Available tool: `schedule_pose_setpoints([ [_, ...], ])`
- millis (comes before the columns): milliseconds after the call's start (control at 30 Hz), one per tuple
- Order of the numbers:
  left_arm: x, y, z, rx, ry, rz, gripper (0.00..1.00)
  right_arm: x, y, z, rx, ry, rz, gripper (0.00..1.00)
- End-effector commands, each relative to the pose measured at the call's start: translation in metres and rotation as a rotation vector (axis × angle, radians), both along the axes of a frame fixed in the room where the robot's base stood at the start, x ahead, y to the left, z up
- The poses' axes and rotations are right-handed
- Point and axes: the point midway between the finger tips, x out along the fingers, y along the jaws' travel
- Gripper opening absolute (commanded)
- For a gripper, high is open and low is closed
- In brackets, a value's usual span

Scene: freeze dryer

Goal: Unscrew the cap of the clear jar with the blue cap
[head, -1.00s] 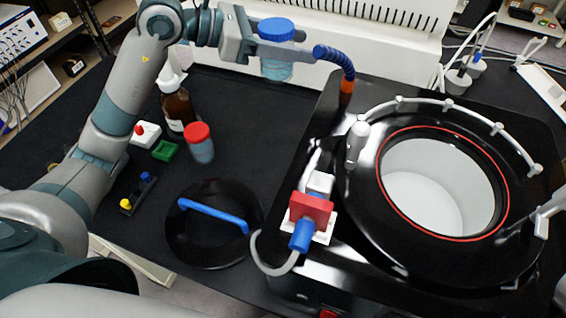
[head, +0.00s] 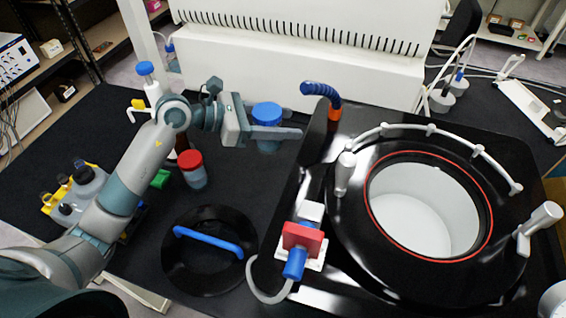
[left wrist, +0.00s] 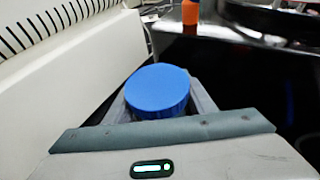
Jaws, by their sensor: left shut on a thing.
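The clear jar (head: 267,146) with the blue cap (head: 266,113) is upright between the fingers of my left gripper (head: 282,133), to the left of the black machine. The fingers are shut on it just below the cap, and they hide part of the jar's body. Whether its base touches the table cannot be told. In the left wrist view the blue cap (left wrist: 158,90) stands between the fingers and hides the jar below. The cap is on the jar. My right gripper is not in view.
A red-capped jar (head: 192,168) and a black round lid with a blue handle (head: 208,243) are on the dark table. A dryer with an open white chamber (head: 420,205) is at right. A white vented housing (head: 290,60) stands behind.

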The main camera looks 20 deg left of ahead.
Motion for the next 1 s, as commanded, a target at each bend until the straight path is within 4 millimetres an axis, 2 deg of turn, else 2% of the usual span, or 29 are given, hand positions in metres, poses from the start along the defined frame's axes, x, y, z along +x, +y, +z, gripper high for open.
schedule_pose_setpoints([
  [300,0.0,0.0,-0.071,-0.004,0.006,0.001,0.0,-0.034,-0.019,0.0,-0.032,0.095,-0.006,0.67],
  [500,0.0,0.0,-0.104,-0.002,0.002,0.001,0.0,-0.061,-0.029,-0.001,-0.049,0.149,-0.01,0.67],
  [700,0.0,0.0,-0.114,-0.002,-0.001,0.0,0.0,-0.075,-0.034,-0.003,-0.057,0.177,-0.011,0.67],
  [1000,0.0,0.0,-0.116,-0.002,-0.001,0.0,0.0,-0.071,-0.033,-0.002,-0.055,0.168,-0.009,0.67],
])
